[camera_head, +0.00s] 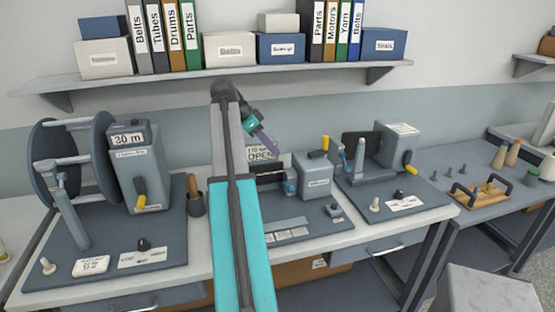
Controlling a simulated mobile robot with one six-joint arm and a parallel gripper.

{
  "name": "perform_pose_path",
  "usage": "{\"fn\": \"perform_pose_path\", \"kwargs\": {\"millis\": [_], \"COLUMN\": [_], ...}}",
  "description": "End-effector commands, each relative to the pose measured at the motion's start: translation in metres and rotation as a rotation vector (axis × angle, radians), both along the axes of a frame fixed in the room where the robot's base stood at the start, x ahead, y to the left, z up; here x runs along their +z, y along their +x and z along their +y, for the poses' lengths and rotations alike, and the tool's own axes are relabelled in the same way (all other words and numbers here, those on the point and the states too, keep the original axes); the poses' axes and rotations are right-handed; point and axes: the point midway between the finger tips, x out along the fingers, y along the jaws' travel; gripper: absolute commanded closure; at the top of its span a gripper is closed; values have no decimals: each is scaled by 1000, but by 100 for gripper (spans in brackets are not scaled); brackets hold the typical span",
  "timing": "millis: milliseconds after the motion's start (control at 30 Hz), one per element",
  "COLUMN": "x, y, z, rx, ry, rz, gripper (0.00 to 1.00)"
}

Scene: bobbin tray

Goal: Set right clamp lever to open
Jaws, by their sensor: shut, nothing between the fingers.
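My arm crosses the middle of the head view, and its end bends right and down. An upright lever with a yellow tip (325,142) rises at the box's right. A small blue part (290,187) sits at its left. I cannot tell for certain which part is the right clamp lever. My gripper appears apart from the yellow-tipped lever.
A reel stand with a yellow-handled box (142,170) is at left. Another grey machine (397,145) with a yellow handle is at right. A tool cup (195,203) stands beside my arm. The shelf (180,78) with binders and boxes hangs above. A wooden tray (482,194) lies far right.

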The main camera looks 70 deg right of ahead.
Motion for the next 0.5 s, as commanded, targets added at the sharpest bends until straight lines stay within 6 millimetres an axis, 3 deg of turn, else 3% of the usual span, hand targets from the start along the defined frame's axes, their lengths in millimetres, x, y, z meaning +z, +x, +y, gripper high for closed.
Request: {"fn": "perform_pose_path", "kwargs": {"millis": [500], "x": [-45], "y": [-33], "z": [-17], "rx": [-4], "ry": [2], "rz": [1], "gripper": [100]}}
